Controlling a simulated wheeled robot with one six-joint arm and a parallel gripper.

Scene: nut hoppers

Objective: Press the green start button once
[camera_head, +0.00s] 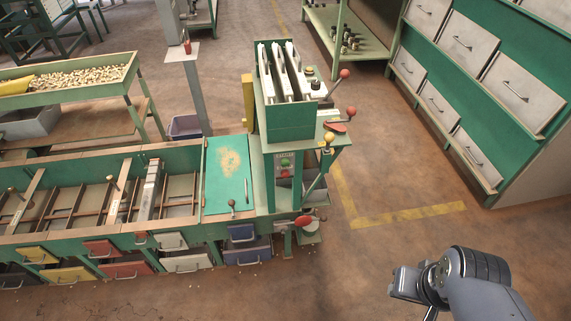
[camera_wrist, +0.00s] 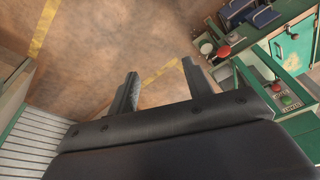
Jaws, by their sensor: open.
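The green start button (camera_head: 285,161) sits on a small grey panel on the front of the green machine post, above a red button (camera_head: 285,174). In the wrist view the panel shows at the right edge, with the green button (camera_wrist: 286,100) beside the red button (camera_wrist: 278,87). My gripper (camera_head: 408,284) is at the lower right of the head view, well to the right of the panel and apart from it. In the wrist view my gripper (camera_wrist: 160,72) has its two fingers spread with only floor between them.
Levers with red knobs (camera_head: 345,74) and a yellow knob (camera_head: 329,138) stick out from the machine's right side. A long green sorting bench (camera_head: 226,173) runs left. Green cabinets with grey drawers (camera_head: 519,82) stand at right. Floor between is clear, with yellow lines.

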